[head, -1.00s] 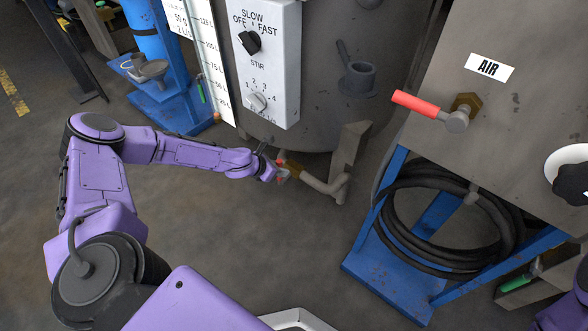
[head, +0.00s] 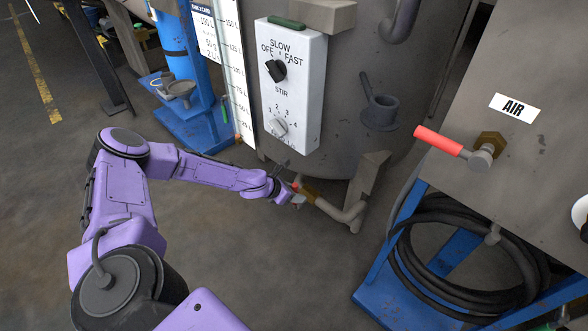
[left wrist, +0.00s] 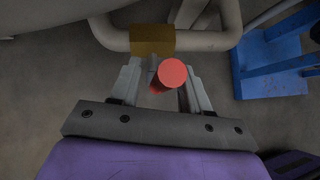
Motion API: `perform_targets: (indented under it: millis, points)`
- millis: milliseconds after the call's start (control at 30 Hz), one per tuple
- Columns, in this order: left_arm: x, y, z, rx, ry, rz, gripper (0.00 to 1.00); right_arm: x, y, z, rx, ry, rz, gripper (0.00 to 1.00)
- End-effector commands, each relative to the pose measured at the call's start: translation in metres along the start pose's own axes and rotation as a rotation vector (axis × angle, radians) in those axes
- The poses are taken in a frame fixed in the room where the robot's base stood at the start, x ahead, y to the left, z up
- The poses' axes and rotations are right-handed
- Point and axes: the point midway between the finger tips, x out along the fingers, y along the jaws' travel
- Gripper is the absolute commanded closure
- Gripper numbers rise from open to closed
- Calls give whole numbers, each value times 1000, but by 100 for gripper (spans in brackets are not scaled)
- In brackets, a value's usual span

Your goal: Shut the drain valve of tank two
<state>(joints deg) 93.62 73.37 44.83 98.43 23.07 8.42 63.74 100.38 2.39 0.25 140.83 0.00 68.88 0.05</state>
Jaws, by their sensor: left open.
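The drain valve has a brass body (head: 309,192) on a bent grey pipe (head: 345,212) low at the front of the grey tank (head: 345,100). In the left wrist view the brass body (left wrist: 153,40) sits on the pipe at the top, and its red handle (left wrist: 172,75) points toward the camera. My left gripper (head: 295,197) is at the valve with its fingers open. In the left wrist view the gripper (left wrist: 160,84) has one finger on each side of the red handle; I cannot tell whether either touches it. My right gripper is out of view.
A white stir control box (head: 292,85) hangs on the tank above my left arm. A red-handled AIR valve (head: 440,141) is on a grey panel at right. A black hose coil (head: 405,265) hangs on a blue stand (head: 372,300).

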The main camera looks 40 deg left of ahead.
Motion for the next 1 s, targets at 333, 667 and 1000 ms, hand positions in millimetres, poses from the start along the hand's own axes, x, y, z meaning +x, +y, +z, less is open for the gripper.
perform_targets:
  millis: [333,667,1000]
  points:
    - [-79,2,8,-6,-2,4,54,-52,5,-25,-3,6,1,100]
    - [-106,1,0,-1,0,2,54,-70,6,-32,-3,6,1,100]
    - [-104,1,0,-1,0,2,54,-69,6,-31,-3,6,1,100]
